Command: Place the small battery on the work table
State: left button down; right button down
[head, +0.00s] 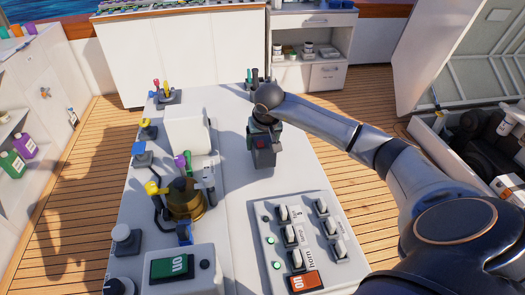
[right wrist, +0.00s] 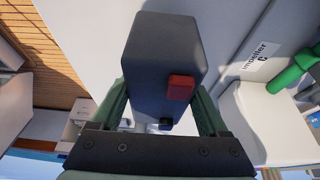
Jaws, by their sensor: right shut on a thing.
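The small battery, a dark grey block with a red terminal and a black one, is in my right gripper (head: 264,134). In the head view the battery (head: 264,158) shows below the gripper, over the right half of the white work table (head: 235,185). In the right wrist view the battery (right wrist: 160,50) sits between the two green fingers of the right gripper (right wrist: 162,105), which are shut on it. I cannot tell whether the battery touches the table. My left gripper is in neither view.
A switch panel (head: 303,243) lies on the table's near right. A brass pump-like part (head: 182,202) and several small fittings line the left side, with a white raised box (head: 187,130) behind. The strip between box and battery is clear. An open hatch (head: 445,50) is at the right.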

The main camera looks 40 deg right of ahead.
jog(key=shift+w+d+f, duration=0.15)
jog(key=shift+f, duration=1.45)
grip_release()
jog(key=shift+f, duration=0.2)
jog(key=p+v, duration=0.1)
jog(key=v, duration=1.1)
jog(key=shift+r, duration=0.15)
